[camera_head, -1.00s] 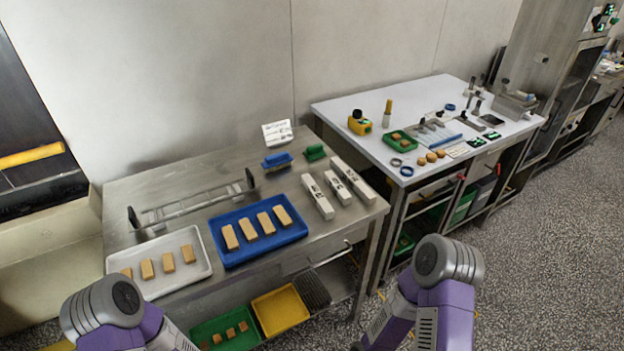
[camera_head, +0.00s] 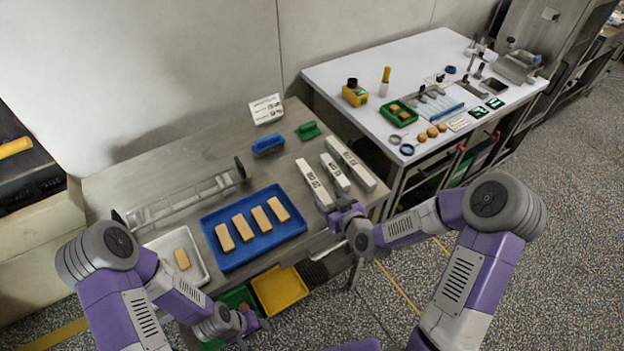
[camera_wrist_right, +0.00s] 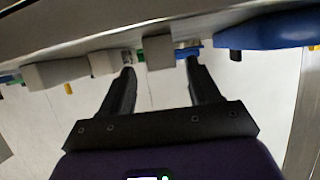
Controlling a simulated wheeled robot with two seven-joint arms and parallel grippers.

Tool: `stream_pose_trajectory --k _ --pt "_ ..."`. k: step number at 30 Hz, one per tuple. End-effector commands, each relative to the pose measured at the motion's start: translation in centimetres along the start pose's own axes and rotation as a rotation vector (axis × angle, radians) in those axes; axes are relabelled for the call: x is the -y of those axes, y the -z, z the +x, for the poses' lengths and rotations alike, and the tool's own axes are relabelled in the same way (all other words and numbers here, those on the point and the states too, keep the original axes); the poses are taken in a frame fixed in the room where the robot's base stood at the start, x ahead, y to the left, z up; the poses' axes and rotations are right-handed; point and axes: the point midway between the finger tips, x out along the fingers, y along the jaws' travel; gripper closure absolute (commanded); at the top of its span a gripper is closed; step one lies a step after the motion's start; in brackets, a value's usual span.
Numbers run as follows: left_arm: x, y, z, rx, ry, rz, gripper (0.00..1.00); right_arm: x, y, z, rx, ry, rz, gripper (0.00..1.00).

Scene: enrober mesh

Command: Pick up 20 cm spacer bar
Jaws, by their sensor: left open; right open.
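Three white spacer bars with dark markings lie side by side on the steel table: a left bar (camera_head: 314,184), a shorter middle bar (camera_head: 335,172) and a longer right bar (camera_head: 351,163). Their printing is too small to read, so I cannot tell which is the 20 cm one. My right gripper (camera_head: 340,214) is open and empty at the table's front edge, close to the near end of the left bar. In the right wrist view its fingertips (camera_wrist_right: 161,66) stand apart, with a bar end (camera_wrist_right: 157,52) beyond the gap. My left gripper (camera_head: 246,322) is open, low before the table.
A blue tray (camera_head: 212,253) with tan blocks lies left of the bars, and a white tray (camera_head: 198,249) farther left. Blue (camera_head: 268,144) and green (camera_head: 308,131) brushes and a sign (camera_head: 266,109) stand behind. A yellow bin (camera_head: 280,290) sits below.

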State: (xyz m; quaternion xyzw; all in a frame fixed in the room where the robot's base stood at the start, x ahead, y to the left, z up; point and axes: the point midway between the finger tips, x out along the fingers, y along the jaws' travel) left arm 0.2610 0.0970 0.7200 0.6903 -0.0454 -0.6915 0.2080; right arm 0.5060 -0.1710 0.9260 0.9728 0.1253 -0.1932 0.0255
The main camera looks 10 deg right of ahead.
Motion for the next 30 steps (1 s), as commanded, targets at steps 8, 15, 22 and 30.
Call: stream_pose_trajectory --k 8,15,22,30 --pt "0.1 0.0 0.2 -0.001 0.0 0.0 0.57 0.4 0.3 4.0 0.0 0.001 0.003 0.38" --pt "0.1 0.1 0.2 -0.001 0.0 0.0 0.57 0.4 0.4 5.2 0.001 0.001 0.001 0.38" --pt "0.1 0.1 0.2 -0.001 0.0 0.0 0.57 0.3 0.4 5.1 0.001 0.0 0.001 0.54" --pt "0.1 0.1 0.2 -0.001 0.0 0.0 0.57 0.3 0.4 5.1 0.001 0.0 0.002 0.95"
